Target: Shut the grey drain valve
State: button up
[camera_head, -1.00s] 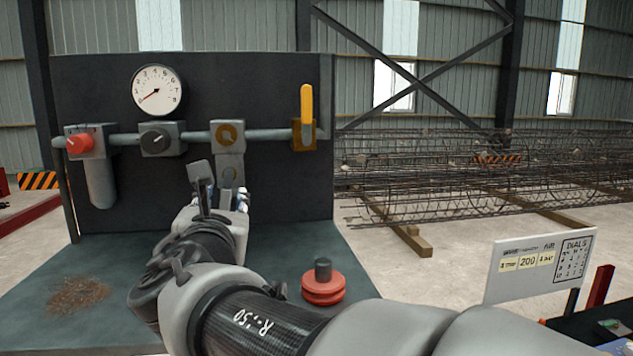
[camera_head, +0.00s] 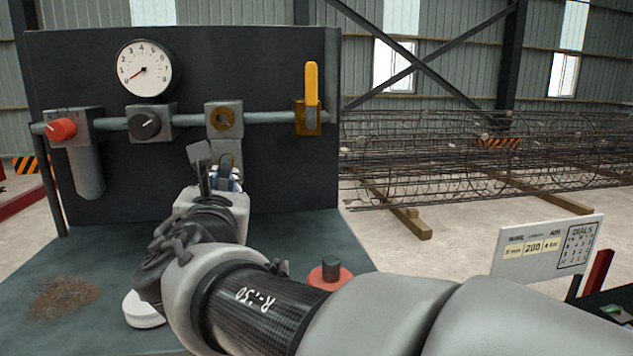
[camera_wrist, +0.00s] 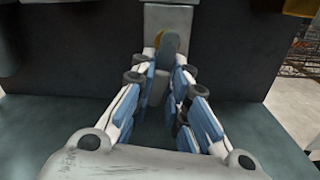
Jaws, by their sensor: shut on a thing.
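The grey drain valve (camera_head: 228,155) hangs under the pipe block with the brass ring, and my gripper hides most of it in the head view. In the wrist view its grey handle (camera_wrist: 169,46) stands upright in front of the block, between my fingers. My gripper (camera_head: 224,178) reaches in from the front, just below the block. In the wrist view my gripper (camera_wrist: 160,88) is shut on the valve's handle, with a finger on either side. The exact contact and the valve's turn are hard to make out.
A red knob (camera_head: 62,129), a dark knob (camera_head: 145,125) and an upright yellow lever (camera_head: 312,84) sit along the pipe. A gauge (camera_head: 144,68) is above. A red disc (camera_head: 330,276) stands on the bench right of my arm.

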grip_shut()
jog(key=shift+a+m+b, duration=0.1)
jog(key=shift+m+b, duration=0.3)
jog(key=shift+b, duration=0.1)
jog(key=shift+s+a+r+m+b, duration=0.1)
jog(key=shift+a+r+m+b, duration=0.35)
jog(key=shift+m+b, duration=1.85)
jog(key=shift+s+a+r+m+b, duration=0.1)
jog(key=shift+a+r+m+b, duration=0.35)
jog(key=shift+m+b, duration=1.85)
jog(key=shift+s+a+r+m+b, duration=0.2)
jog(key=shift+r+m+b, duration=0.45)
jog(key=shift+m+b, duration=1.65)
jog(key=shift+w+r+m+p, duration=0.1)
jog(key=shift+m+p, duration=0.4)
jog(key=shift+m, duration=0.2)
jog(key=o, duration=0.7)
grip_release()
